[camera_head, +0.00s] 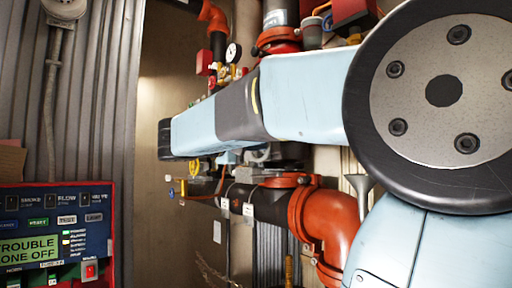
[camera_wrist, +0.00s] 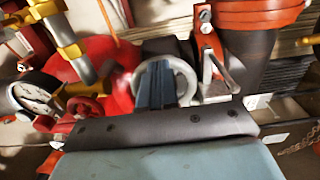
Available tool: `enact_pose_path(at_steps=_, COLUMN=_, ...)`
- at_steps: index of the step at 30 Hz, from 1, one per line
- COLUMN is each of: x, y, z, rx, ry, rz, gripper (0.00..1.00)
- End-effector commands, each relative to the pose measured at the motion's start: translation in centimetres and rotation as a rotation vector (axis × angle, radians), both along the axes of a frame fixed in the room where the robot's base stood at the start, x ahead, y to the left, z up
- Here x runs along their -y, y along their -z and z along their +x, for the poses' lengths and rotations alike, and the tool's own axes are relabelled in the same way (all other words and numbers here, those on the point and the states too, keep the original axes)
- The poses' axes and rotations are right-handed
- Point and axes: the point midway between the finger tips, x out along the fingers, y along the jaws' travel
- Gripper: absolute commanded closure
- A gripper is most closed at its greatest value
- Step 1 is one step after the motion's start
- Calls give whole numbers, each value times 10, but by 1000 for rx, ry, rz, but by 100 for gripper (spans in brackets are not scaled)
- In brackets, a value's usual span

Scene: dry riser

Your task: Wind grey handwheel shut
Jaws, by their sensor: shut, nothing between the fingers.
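The grey handwheel (camera_wrist: 189,76) is a pale ring behind my gripper in the wrist view. Part of its rim and its middle are hidden by the fingers. In the head view the grey handwheel (camera_head: 261,154) shows small, just under my arm, above the dark pipe. In the head view my arm hides most of the gripper.
A pressure gauge (camera_wrist: 34,95) and brass fittings (camera_wrist: 72,52) crowd the left, with a small red handwheel (camera_wrist: 88,108) beside them. A red flange (camera_wrist: 255,15) with a lever stands right. In the head view an orange elbow (camera_head: 335,225) and an alarm panel (camera_head: 60,235) sit low.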

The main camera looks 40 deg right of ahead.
Motion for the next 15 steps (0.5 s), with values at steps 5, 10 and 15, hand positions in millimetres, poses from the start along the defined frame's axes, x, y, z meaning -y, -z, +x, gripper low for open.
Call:
enact_pose_path(at_steps=5, x=2, y=0, z=0, rx=0, ry=1, rz=0, gripper=100)
enact_pose_path(at_steps=10, x=6, y=1, z=0, rx=-1, ry=2, rz=0, gripper=100)
enact_pose_path(at_steps=15, x=7, y=5, z=1, rx=-2, ry=2, rz=1, gripper=100)
